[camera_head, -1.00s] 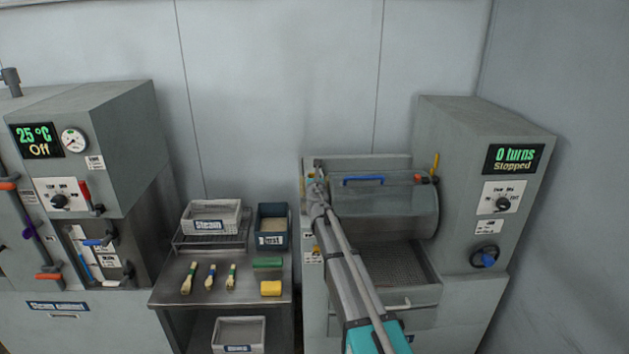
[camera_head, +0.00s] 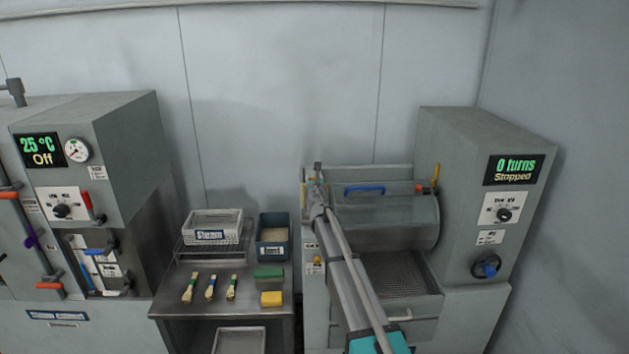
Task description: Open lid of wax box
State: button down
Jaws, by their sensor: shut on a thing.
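My gripper (camera_head: 315,192) is at the left end of the machine on the right, beside the grey drum (camera_head: 392,222). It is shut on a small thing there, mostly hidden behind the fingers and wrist. A small dark grey piece (camera_head: 318,167) sticks up just above the fingertips, and a bit of orange shows beside them. I cannot make out a box marked as wax, nor whether the held thing is its lid. My arm runs from the lower right up to the gripper and covers part of the drum's left end.
The drum has a blue handle (camera_head: 365,190) and a yellow lever (camera_head: 436,173) at its right. Below it is an open mesh-bottomed drawer (camera_head: 405,277). A steel table (camera_head: 225,302) on the left holds a white basket, a blue bin, several brushes and two blocks.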

jog(key=shift+w, duration=0.1)
jog(key=shift+c, duration=1)
grip_release()
jog(key=shift+s, duration=0.2)
jog(key=s, duration=1.1)
jog(key=shift+s, duration=0.4)
